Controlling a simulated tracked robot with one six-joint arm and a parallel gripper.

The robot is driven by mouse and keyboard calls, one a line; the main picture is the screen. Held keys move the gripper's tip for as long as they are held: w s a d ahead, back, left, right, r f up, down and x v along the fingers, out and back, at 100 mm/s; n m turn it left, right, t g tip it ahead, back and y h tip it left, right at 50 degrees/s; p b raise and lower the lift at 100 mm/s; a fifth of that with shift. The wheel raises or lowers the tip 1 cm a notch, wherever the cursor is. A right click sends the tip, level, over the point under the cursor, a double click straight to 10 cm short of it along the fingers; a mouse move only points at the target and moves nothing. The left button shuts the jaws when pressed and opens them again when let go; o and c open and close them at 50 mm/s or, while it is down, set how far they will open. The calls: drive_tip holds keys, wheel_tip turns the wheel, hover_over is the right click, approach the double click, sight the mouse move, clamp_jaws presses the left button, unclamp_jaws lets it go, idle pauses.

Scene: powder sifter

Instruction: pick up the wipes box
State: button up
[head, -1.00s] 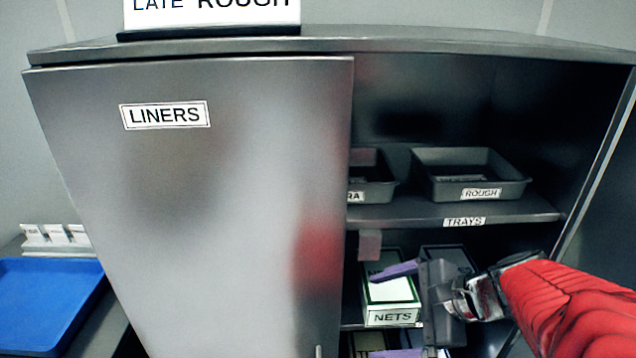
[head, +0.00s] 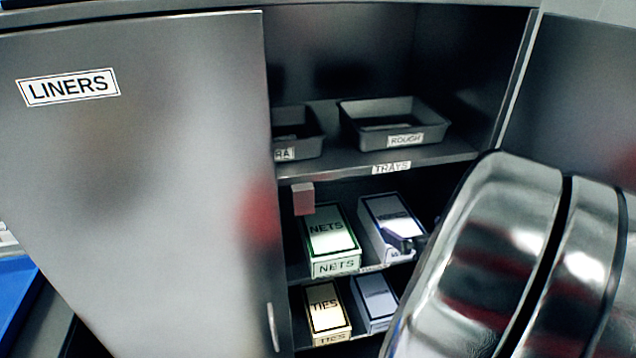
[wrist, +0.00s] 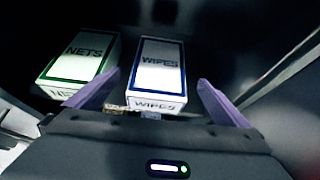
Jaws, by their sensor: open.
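The wipes box (head: 383,212) is white with a dark blue border and stands on the middle shelf, right of the nets box. In the wrist view the wipes box (wrist: 157,68) is straight ahead, its labelled front facing me. My gripper (wrist: 159,80) is open, with one purple finger on each side of the box's front end in the picture. I cannot tell whether the fingers reach past its front face. In the head view only a small dark part of my gripper (head: 405,241) shows at the box's front; my arm hides the rest.
The green-edged nets box (head: 331,235) stands close on the left. The ties box (head: 324,308) and a blue-edged box (head: 374,298) are on the shelf below. The trays shelf (head: 440,155) is above. A closed door (head: 140,180) covers the cabinet's left side.

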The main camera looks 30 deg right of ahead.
sight(395, 220)
drive_tip(key=shift+x, duration=4.3)
drive_tip(key=shift+w+f, duration=0.1)
drive_tip(key=shift+f+x, duration=0.25)
drive_tip(key=shift+x, duration=2.1)
drive_tip(key=c, duration=0.9)
